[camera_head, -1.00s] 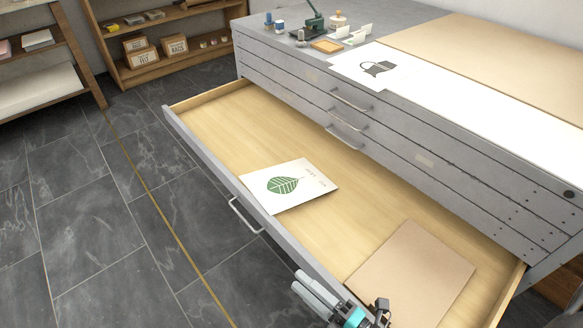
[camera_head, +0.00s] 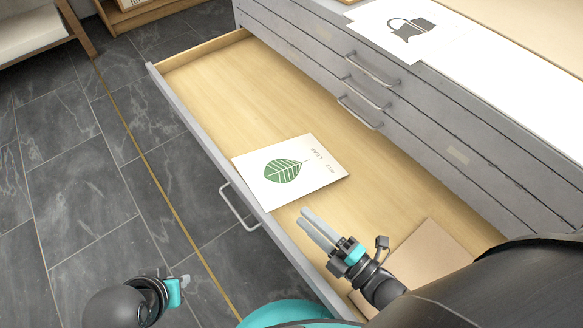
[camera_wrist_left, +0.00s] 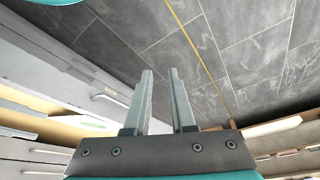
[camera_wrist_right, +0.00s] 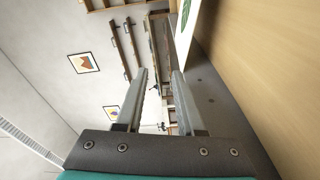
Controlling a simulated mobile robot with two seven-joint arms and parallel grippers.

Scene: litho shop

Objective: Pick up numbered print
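The print (camera_head: 318,168), a white sheet with a green leaf and small text at its right side, lies in the open wooden drawer (camera_head: 225,95) near its front wall. Part of it shows at the top of the right wrist view (camera_wrist_right: 188,28). My right gripper (camera_head: 312,224) is over the drawer, just below the print in the head view, apart from it. Its fingers stand apart with nothing between them, as the right wrist view (camera_wrist_right: 158,80) shows. My left gripper (camera_head: 184,281) is low over the floor; its fingers are open and empty in the left wrist view (camera_wrist_left: 160,75).
A brown board (camera_head: 430,255) lies in the drawer's right part, partly hidden by my right arm. The drawer front has a metal handle (camera_head: 238,208). A sheet with a black bag picture (camera_head: 408,28) lies on the cabinet top. Dark tiled floor (camera_head: 75,190) is clear at left.

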